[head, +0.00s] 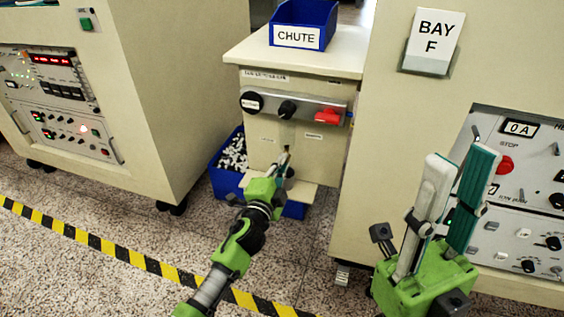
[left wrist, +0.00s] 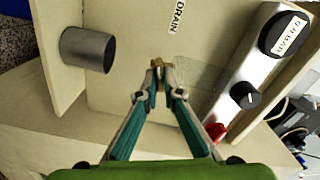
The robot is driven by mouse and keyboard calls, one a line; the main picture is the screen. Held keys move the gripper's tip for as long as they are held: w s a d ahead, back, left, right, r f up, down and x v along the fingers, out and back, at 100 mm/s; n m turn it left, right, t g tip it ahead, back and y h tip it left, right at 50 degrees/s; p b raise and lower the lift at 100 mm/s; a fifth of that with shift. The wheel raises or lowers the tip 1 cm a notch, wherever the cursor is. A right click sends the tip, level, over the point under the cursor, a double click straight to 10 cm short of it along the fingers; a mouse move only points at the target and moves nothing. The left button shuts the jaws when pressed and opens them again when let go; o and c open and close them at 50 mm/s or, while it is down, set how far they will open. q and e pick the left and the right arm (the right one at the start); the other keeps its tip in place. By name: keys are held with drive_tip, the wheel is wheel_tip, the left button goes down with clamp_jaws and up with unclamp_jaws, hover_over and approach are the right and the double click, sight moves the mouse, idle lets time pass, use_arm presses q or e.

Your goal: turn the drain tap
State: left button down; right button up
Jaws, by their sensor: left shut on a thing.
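The small brass drain tap (left wrist: 157,66) sits on the cream cabinet front, near the DRAIN label (left wrist: 177,16). My left gripper (left wrist: 157,92) is shut on it, with the fingertips meeting at the brass part. In the head view my left gripper (head: 285,158) reaches the lower front of the cabinet (head: 262,150); the tap is mostly hidden there by the fingers. A grey pipe stub (left wrist: 88,50) sticks out beside the tap in the left wrist view. My right gripper (head: 462,165) is raised in front of the right cabinet, its two fingers apart and empty.
Above the tap is a panel with a black knob (head: 287,109) and a red control (head: 327,116). A blue CHUTE bin (head: 303,20) stands on top. A blue bin (head: 222,183) of pale pieces is below left. The BAY F cabinet (head: 390,110) bounds the right. Striped tape (head: 110,249) crosses the floor.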

use_arm(q)
drive_tip(key=shift+f+m, duration=0.15)
drive_tip(key=shift+m, duration=1.75)
drive_tip(key=c, duration=2.2)
unclamp_jaws()
drive_tip(key=v, duration=1.2)
